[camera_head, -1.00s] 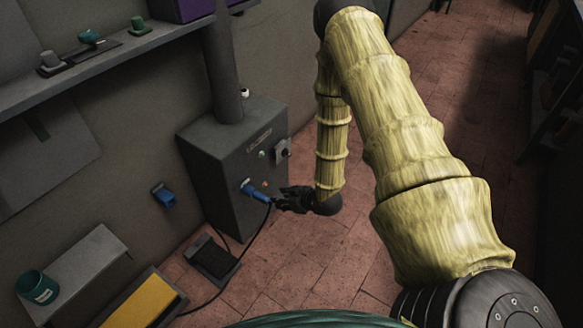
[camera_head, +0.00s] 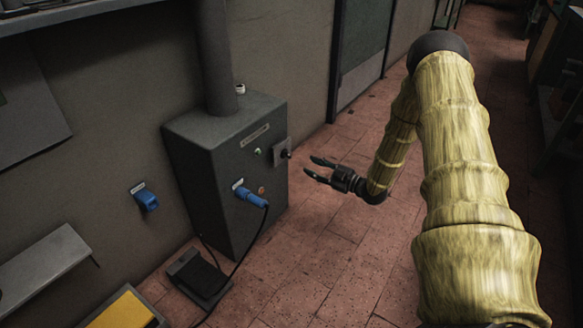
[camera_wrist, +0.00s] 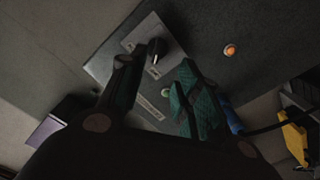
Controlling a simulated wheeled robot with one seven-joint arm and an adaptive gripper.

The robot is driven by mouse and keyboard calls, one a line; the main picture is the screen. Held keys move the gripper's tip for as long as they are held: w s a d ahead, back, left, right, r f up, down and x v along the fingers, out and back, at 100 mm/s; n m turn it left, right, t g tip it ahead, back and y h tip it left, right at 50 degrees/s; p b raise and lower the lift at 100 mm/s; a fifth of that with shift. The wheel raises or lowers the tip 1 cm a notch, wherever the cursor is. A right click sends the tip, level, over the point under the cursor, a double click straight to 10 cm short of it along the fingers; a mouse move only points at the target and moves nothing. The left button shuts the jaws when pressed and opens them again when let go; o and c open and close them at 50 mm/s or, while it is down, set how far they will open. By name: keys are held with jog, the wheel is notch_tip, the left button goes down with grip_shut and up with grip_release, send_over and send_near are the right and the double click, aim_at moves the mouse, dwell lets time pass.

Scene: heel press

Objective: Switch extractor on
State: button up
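The extractor is a dark grey cabinet (camera_head: 215,175) with a round duct (camera_head: 213,60) rising from its top. A black rotary switch (camera_head: 285,154) sits on a light plate (camera_head: 277,152) at the upper right of its front. In the wrist view the switch (camera_wrist: 156,48) shows just beyond and between my fingertips. A green lamp or button (camera_head: 258,151) is left of the plate. A blue plug (camera_head: 252,197) is in the socket lower on the front. My gripper (camera_head: 312,167) is open and empty, to the right of the switch and apart from it.
A cable hangs from the plug to the floor past a black pedal (camera_head: 199,277). A blue wall socket (camera_head: 146,198) is left of the cabinet. An orange button (camera_wrist: 229,50) is near the plug. The tiled floor (camera_head: 330,255) right of the cabinet is clear.

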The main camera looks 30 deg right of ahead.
aim_at(290, 156)
jog(key=b+x, duration=0.4)
jog(key=x, duration=0.5)
jog(key=shift+w+d+f+b, duration=0.1)
jog(key=shift+w+d+b, duration=0.05)
jog(key=shift+b, duration=0.15)
jog(key=shift+w+a, duration=0.3)
jog(key=shift+w, duration=0.3)
grip_shut()
